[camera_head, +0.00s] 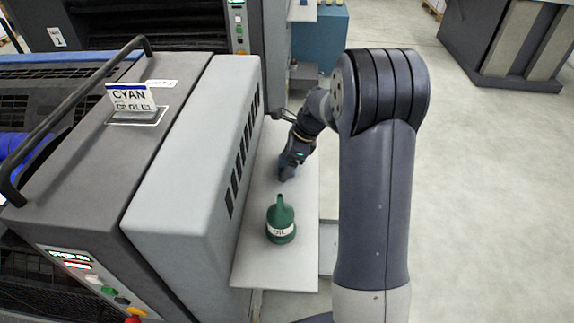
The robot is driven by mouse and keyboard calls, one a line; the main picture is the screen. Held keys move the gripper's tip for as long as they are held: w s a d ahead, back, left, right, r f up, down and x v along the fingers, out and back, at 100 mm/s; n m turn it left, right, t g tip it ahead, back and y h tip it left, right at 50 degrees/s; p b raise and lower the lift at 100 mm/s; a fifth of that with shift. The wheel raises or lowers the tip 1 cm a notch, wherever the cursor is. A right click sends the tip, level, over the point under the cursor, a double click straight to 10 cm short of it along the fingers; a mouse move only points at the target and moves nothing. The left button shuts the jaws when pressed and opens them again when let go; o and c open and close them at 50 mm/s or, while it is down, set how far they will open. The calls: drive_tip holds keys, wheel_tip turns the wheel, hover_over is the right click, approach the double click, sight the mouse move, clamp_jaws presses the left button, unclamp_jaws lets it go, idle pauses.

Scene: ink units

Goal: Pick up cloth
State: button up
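My gripper (286,172) points down over the grey side shelf (275,270), behind the green oil bottle. It is small and dark here, and I cannot tell whether its fingers are open or shut. A small dark blue patch shows at its tip, at or just above the shelf. I cannot tell whether this patch is the cloth or part of the gripper. No cloth can be made out clearly anywhere else.
A green bottle labelled OIL (281,222) stands upright on the shelf, in front of my gripper. The grey CYAN ink unit (190,150) walls the shelf on the left. A blue box (322,40) stands farther back. Open floor (480,210) lies to the right.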

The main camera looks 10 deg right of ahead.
drive_tip(key=c, duration=1)
drive_tip(key=shift+o, duration=0.2)
wheel_tip(320, 180, up, 10)
drive_tip(key=shift+r+p, duration=0.1)
drive_tip(key=shift+p, duration=0.5)
drive_tip(key=o, duration=0.4)
drive_tip(key=c, duration=0.3)
drive_tip(key=shift+c, duration=0.2)
